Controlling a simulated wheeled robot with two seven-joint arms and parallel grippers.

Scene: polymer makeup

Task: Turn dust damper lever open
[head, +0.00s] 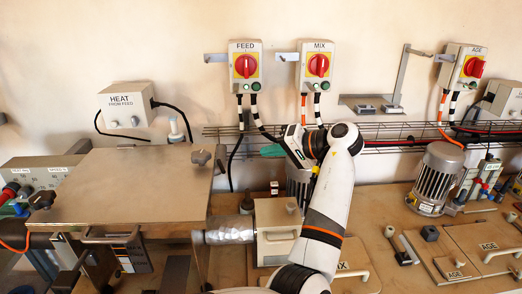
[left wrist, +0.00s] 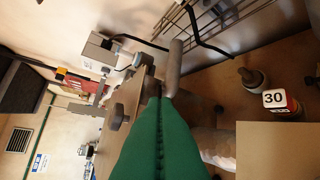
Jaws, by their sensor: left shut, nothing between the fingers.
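A grey rounded lever-like handle (left wrist: 174,66) stands just beyond my fingertips in the left wrist view; no label shows on it, so I cannot tell for sure that it is the dust damper lever. My left gripper (head: 264,151) has green fingers and reaches left, over the bench right of the steel lid. In the left wrist view the left gripper (left wrist: 157,88) is shut and empty, its tips at the handle's lower end. I cannot tell whether they touch. My right gripper is not in view.
The steel lid (head: 140,185) with a dark knob (head: 201,157) lies left of the gripper. A wire tray (head: 375,135) runs along the wall below the FEED (head: 245,66) and MIX (head: 317,66) switches. A foil-wrapped pipe (head: 230,231) and a block marked 30 (left wrist: 275,99) are near.

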